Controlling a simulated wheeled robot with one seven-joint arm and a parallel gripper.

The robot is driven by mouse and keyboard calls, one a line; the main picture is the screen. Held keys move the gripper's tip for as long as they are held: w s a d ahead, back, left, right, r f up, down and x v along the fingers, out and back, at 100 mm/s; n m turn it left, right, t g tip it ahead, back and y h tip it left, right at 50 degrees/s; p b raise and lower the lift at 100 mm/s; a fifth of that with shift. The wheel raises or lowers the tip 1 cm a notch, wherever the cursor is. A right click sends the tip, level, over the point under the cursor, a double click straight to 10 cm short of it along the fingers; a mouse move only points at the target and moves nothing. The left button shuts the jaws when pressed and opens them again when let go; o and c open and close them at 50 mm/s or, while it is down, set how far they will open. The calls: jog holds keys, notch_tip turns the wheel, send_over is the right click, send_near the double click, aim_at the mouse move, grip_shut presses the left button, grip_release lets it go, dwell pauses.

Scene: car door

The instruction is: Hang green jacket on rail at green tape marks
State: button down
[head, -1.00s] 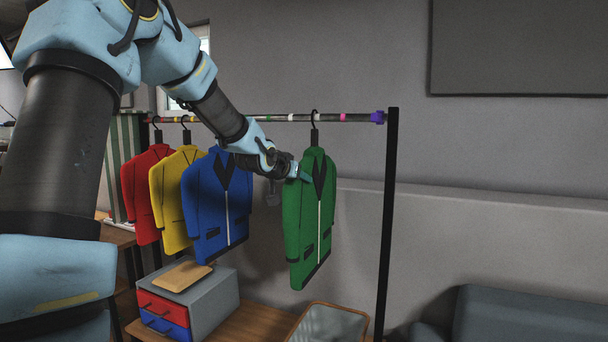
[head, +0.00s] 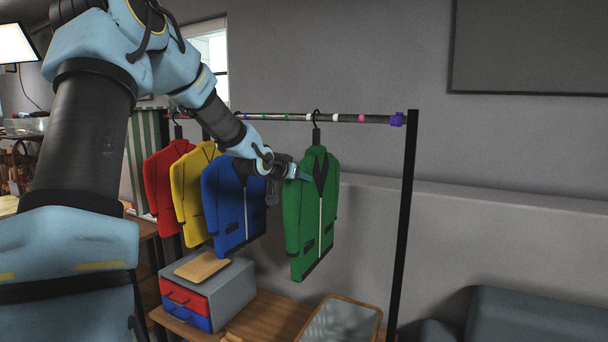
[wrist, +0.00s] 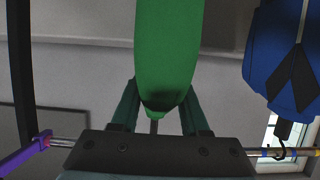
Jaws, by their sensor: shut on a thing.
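The green jacket (head: 312,215) hangs upright from a black hanger, right of the blue jacket (head: 234,205). My gripper (head: 302,173) is shut on its upper left side. In the wrist view the green jacket (wrist: 168,50) is between the two fingers. Its hook (head: 316,114) overlaps the rail (head: 380,119) in the picture; I cannot tell whether it rests on the rail or is in front of it. A green tape mark (head: 286,116) shows on the rail left of the hook. White and pink marks are to its right.
Yellow (head: 191,200) and red (head: 163,190) jackets hang at the left. A black post (head: 404,220) with a purple clamp (head: 397,119) bounds the rail at the right. Below are a drawer box (head: 232,290) and a basket (head: 342,322). The rail right of the green jacket is free.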

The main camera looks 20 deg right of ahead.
jog(key=w+a+p, duration=0.5)
jog(key=w+a, duration=0.5)
jog(key=shift+a, duration=0.35)
dwell(1.5)
jog(key=shift+f, duration=0.2)
dwell(0.4)
jog(key=c, duration=0.6)
grip_release()
jog(key=shift+o, duration=1.4)
jog(key=shift+f, duration=0.15)
jog(key=shift+a, duration=0.1)
